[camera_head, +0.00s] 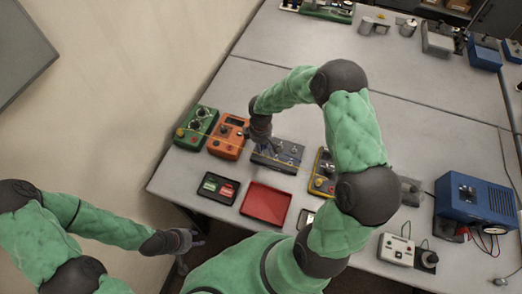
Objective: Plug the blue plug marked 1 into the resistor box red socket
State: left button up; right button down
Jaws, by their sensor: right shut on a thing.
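My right gripper (274,147) points down at the dark grey-blue box (265,158) with small knobs or sockets on top. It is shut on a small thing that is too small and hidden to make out. I cannot tell whether it touches the box. I cannot pick out the blue plug marked 1 or a red socket, nor tell for sure which box is the resistor box. My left gripper (190,241) is low at the left, beyond the table's front edge and away from the devices. Its fingers are too small to read.
A green box (197,128) and an orange meter (228,137) stand left of the grey-blue box; a yellow device (322,172) stands right. In front lie a black tray (217,198) and an empty red tray (266,203). A blue box (470,197) is far right. The table middle behind is clear.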

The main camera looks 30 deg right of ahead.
jog(key=shift+r+p, duration=0.75)
jog(key=shift+r, duration=0.45)
